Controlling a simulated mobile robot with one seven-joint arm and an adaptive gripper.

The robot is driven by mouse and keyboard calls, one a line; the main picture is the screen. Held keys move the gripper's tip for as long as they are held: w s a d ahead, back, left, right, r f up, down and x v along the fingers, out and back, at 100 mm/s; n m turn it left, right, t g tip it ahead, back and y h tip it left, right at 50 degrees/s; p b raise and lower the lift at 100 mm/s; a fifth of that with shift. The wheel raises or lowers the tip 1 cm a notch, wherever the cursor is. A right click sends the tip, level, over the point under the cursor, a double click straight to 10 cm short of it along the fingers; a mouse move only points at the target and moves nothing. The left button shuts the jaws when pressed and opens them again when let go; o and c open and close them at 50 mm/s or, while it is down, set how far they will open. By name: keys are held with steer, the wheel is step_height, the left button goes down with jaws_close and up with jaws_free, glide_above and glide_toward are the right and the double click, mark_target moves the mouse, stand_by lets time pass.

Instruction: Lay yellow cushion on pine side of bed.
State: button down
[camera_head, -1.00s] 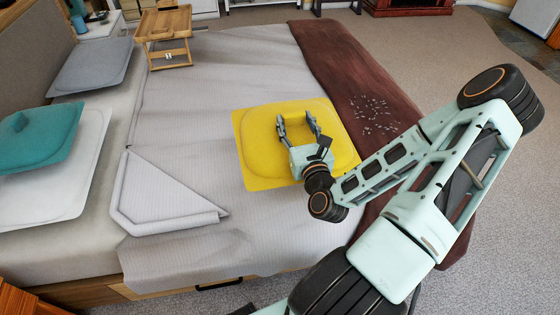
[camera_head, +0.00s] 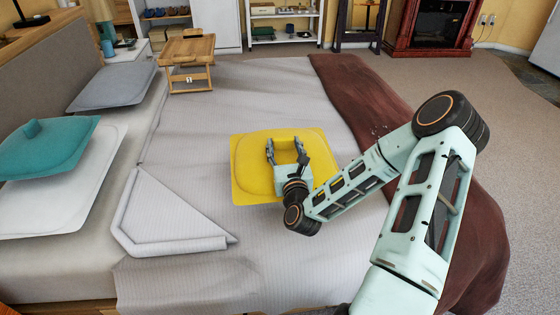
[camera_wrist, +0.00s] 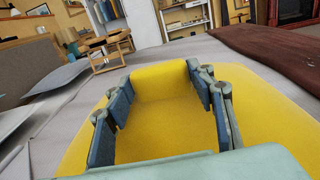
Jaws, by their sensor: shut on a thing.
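The yellow cushion (camera_head: 252,180) is over the middle of the bed (camera_head: 200,270), left of the brown throw. My gripper (camera_head: 285,148) is shut on a pinched-up part of it, which shows between the fingers (camera_wrist: 160,82) in the wrist view. The cushion (camera_wrist: 80,150) spreads out around the fingers there. It looks roughly level; I cannot tell whether it touches the bed or hangs just above. A turned-back corner of grey bedding (camera_head: 170,215) lies to its left. No part of the bed is clearly marked as the pine side.
A teal cushion (camera_head: 50,150) lies on a white pillow (camera_head: 60,205) at the left, with a grey pillow (camera_head: 112,88) beyond. A wooden tray table (camera_head: 190,50) stands at the far end. The brown throw (camera_head: 365,90) covers the right side. Grey bedding around the cushion is bare.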

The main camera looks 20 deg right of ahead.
steer(key=shift+w+a+f, duration=0.3)
steer(key=shift+w+f, duration=0.3)
steer(key=shift+f, duration=0.15)
steer(key=shift+w+a+f+b, duration=0.15)
steer(key=shift+f+b, duration=0.2)
steer(key=shift+f, duration=0.55)
steer(key=shift+w+d+f+b, duration=0.1)
steer(key=shift+f+b, duration=0.2)
steer(key=shift+f, duration=0.7)
steer(key=shift+f, duration=0.15)
steer(key=c, duration=0.9)
jaws_free()
steer(key=shift+r, duration=0.2)
steer(key=s, duration=0.4)
steer(key=s+a, duration=0.1)
steer(key=s, duration=0.3)
steer(key=s+a+p, duration=0.1)
steer(key=s, duration=0.3)
steer(key=shift+a, duration=0.2)
